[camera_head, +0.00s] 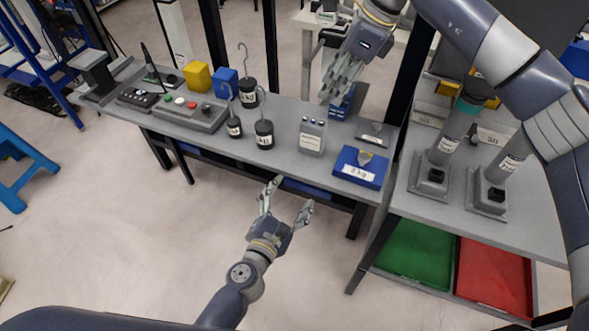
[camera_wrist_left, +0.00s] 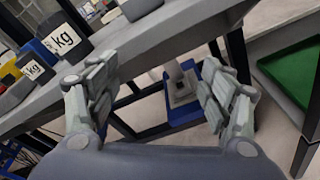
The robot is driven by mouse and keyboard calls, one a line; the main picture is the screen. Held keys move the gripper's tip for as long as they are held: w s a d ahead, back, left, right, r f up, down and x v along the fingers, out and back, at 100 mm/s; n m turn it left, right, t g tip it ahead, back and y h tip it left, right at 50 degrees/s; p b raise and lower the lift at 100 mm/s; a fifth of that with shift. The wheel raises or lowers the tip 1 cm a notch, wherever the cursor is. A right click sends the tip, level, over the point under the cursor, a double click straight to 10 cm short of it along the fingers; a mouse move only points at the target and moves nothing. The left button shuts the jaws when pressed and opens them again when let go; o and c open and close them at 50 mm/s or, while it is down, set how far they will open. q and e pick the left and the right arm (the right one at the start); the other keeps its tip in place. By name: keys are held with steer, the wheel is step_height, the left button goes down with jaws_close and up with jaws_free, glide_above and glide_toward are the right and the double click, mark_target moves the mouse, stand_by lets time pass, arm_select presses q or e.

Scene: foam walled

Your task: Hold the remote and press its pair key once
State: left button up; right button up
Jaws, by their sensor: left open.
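I cannot make out for sure which thing is the remote. A dark box with a thin upright antenna (camera_head: 139,97) lies at the left of the grey bench. A grey box with coloured buttons (camera_head: 190,113) stands beside it. No key label can be read. My left gripper (camera_head: 287,197) is open and empty, in front of the bench's near edge; its two fingers (camera_wrist_left: 155,100) stand wide apart in the left wrist view. My right gripper (camera_head: 338,95) hangs over the back right of the bench, fingers downward; whether it is open is unclear.
Hooked black weights (camera_head: 264,133), a grey box with several knobs on top (camera_head: 312,136) and a blue labelled block (camera_head: 360,167) stand on the bench. Two grey cylinders on stands (camera_head: 432,175) are on the right table, above green (camera_head: 415,254) and red (camera_head: 495,276) trays. Floor in front is clear.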

mark_target(310, 139)
arm_select(q)
step_height(310, 139, up, 11)
steer(key=d+n+t, duration=0.1)
steer(key=n+t, duration=0.1)
steer(key=n, duration=0.5)
steer(key=x, duration=1.1)
steer(key=shift+d+f, duration=0.2)
steer(key=shift+f, duration=0.1)
steer(key=shift+m, duration=0.3)
steer(key=c, duration=1.2)
steer(key=shift+c, duration=0.2)
arm_select(e)
jaws_close()
